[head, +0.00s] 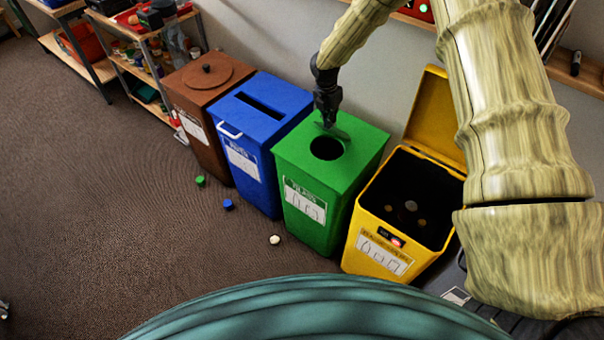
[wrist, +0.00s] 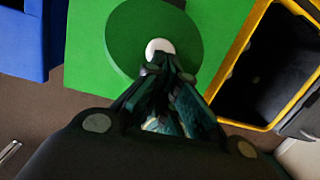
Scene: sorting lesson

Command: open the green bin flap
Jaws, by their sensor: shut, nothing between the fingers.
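The green bin (head: 300,172) stands between the blue and yellow bins. Its lid has a round dark hole (head: 326,148), which shows uncovered in the head view. The darker green round flap (wrist: 128,32) with a white knob (wrist: 160,46) fills the top middle of the wrist view. In the head view, a dark green edge of the flap (head: 338,132) shows at the hole's far side, partly behind my gripper (head: 328,122). My gripper is shut and empty, its fingertips (wrist: 163,62) at the knob. I cannot tell whether they touch it.
The yellow bin (head: 358,235) on the right has its lid (head: 437,115) raised. The blue bin (head: 262,105) and brown bin (head: 190,95) stand to the left. A green piece (head: 200,181), a blue piece (head: 228,204) and a white piece (head: 274,240) lie on the floor in front.

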